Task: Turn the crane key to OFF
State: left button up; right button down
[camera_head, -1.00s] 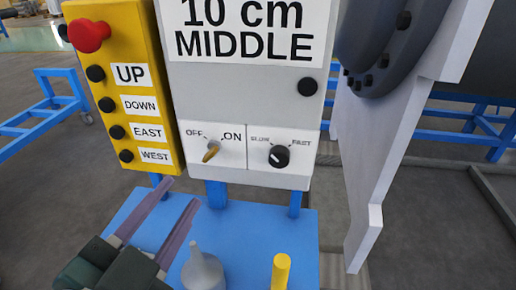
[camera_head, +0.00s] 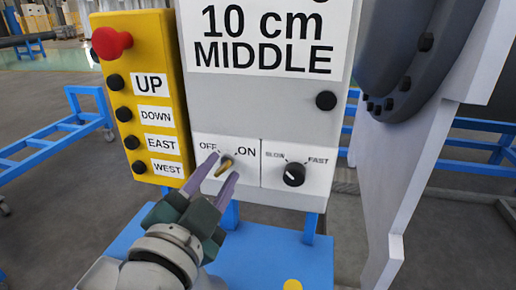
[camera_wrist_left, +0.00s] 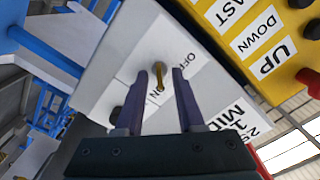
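The crane key (camera_head: 225,166) is a small brass-coloured key in the OFF/ON switch on the white control box. Its grip slants down and to the left, and the labels OFF and ON stand above it on either side. My left gripper (camera_head: 220,168) is open, with its two purple fingers on either side of the key. In the left wrist view the key (camera_wrist_left: 159,72) shows between the fingertips (camera_wrist_left: 160,74), with a gap on both sides. Whether the fingertips are deep enough to reach around it is hard to tell. My right gripper is not in view.
A black SLOW/FAST knob (camera_head: 294,175) sits right of the key. A yellow button box (camera_head: 150,95) with a red stop button (camera_head: 110,43) stands to the left. A blue table (camera_head: 275,255) lies below. A large pale flange plate (camera_head: 400,150) rises on the right.

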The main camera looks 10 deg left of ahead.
pick_arm(q)
jog(key=shift+c, duration=0.4)
grip_shut()
